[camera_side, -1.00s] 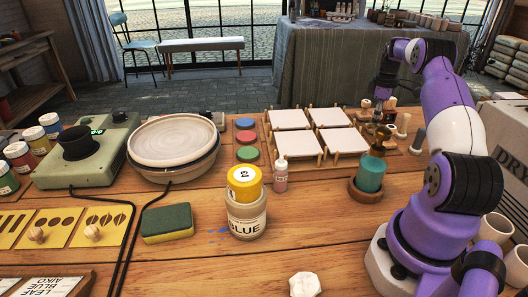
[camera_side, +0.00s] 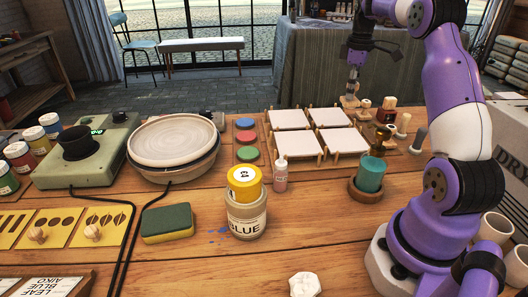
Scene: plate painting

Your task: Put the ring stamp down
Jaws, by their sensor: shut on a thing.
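My gripper (camera_side: 352,88) points straight down at the back of the table, over the far left end of the wooden stamp rack (camera_side: 398,151). It is shut on a small light wooden stamp (camera_side: 350,101), which I take to be the ring stamp. The stamp is upright and its lower end is at or just above the rack; I cannot tell whether it touches. Its printing face is hidden.
Four white tiles on wooden stands (camera_side: 335,140) lie just left and in front of the rack. A teal bottle (camera_side: 370,174) sits in front of the rack.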

